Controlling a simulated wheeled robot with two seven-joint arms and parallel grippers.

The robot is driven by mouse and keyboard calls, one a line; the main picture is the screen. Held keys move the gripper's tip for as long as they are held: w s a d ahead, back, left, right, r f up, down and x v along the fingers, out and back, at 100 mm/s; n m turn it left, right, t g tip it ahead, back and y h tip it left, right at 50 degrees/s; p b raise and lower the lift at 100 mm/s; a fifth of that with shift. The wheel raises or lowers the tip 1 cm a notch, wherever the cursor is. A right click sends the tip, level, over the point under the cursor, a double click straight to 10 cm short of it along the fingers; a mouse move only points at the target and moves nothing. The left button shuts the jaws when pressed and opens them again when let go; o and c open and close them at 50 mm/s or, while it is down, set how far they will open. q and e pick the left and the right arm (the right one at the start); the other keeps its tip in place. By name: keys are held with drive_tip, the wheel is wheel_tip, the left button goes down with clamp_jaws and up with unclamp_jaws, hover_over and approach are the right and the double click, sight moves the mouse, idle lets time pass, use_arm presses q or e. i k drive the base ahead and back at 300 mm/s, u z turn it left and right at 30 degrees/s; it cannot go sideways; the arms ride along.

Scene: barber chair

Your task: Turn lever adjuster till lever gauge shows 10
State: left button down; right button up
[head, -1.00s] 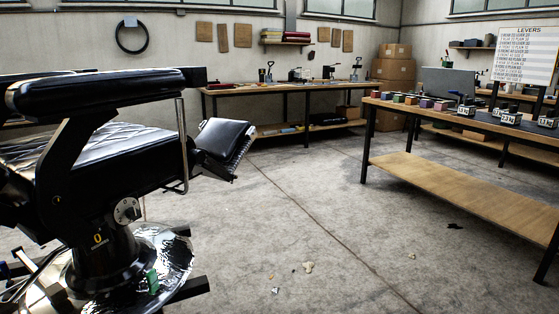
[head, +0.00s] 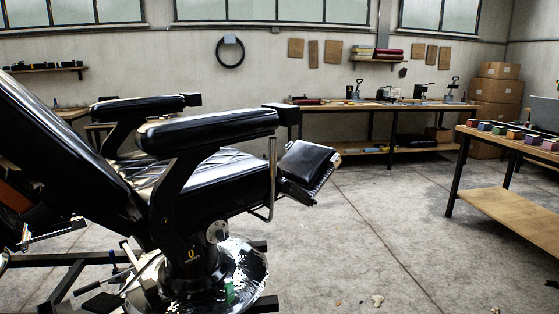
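The black barber chair (head: 200,165) stands at the left, seen from its side, with its backrest tilted back to the left. A yellow digit that looks like 0 (head: 191,253) shows on its dark column, with small unreadable print below it. A round silver dial (head: 217,232) sits just above and right of the digit. I cannot tell for sure which of these parts are the lever gauge and the lever adjuster. Several rods, one with a blue end (head: 112,257), stick out left of the column. Neither of my grippers is in view.
Open concrete floor (head: 350,235) lies right of the chair. A workbench (head: 385,107) with tools stands along the back wall. Another table (head: 500,205) with small coloured blocks stands at the right. Cardboard boxes (head: 497,95) are stacked in the back corner.

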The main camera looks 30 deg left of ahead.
sight(221, 235)
drive_tip(key=z, duration=0.1)
drive_tip(key=i, duration=3.25)
drive_tip(key=u, duration=2.85)
